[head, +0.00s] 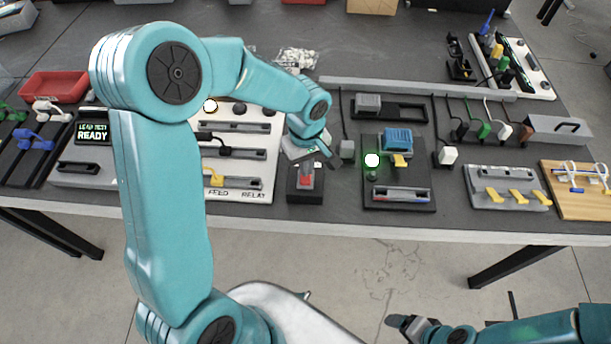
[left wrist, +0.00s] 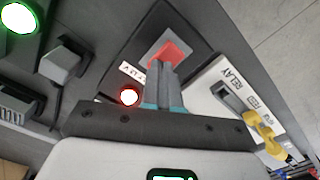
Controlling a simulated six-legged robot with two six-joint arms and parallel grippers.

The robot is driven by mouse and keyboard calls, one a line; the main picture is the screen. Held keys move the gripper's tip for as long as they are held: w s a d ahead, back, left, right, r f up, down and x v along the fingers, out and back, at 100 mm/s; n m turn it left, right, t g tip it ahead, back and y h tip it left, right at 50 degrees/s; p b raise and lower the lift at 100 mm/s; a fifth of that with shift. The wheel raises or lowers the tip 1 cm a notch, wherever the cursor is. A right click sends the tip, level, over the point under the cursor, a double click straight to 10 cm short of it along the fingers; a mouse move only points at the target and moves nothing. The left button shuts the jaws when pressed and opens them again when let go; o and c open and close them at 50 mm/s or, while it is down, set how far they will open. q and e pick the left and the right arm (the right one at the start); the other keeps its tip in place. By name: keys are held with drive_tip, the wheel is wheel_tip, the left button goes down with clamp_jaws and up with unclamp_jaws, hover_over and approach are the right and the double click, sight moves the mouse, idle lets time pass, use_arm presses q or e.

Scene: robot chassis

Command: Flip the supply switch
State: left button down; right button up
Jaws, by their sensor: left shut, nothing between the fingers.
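A black box with a red switch (head: 306,182) sits near the front edge of the table, right of the white feed and relay panel (head: 262,195). In the left wrist view the red switch (left wrist: 172,52) has a white label and a glowing red lamp (left wrist: 130,96) beside it. My left gripper (head: 331,161) is shut and empty, just behind and right of the switch. Its fingertips (left wrist: 163,68) overlap the near side of the red switch; I cannot tell whether they touch it. My right gripper (head: 400,322) is low in front of the table, away from everything; its opening is unclear.
Right of the switch stands a black board with a glowing green-white lamp (head: 372,160) and a blue block (head: 397,139). A grey plate with yellow levers (head: 508,190) is further right. A READY display (head: 93,130) and a red tray (head: 54,87) are at left.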

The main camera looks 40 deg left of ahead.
use_arm(q)
drive_tip(key=shift+r+p, duration=2)
drive_tip(key=shift+r, duration=1.5)
drive_tip(key=shift+f, duration=0.1)
drive_tip(key=shift+s, duration=0.15)
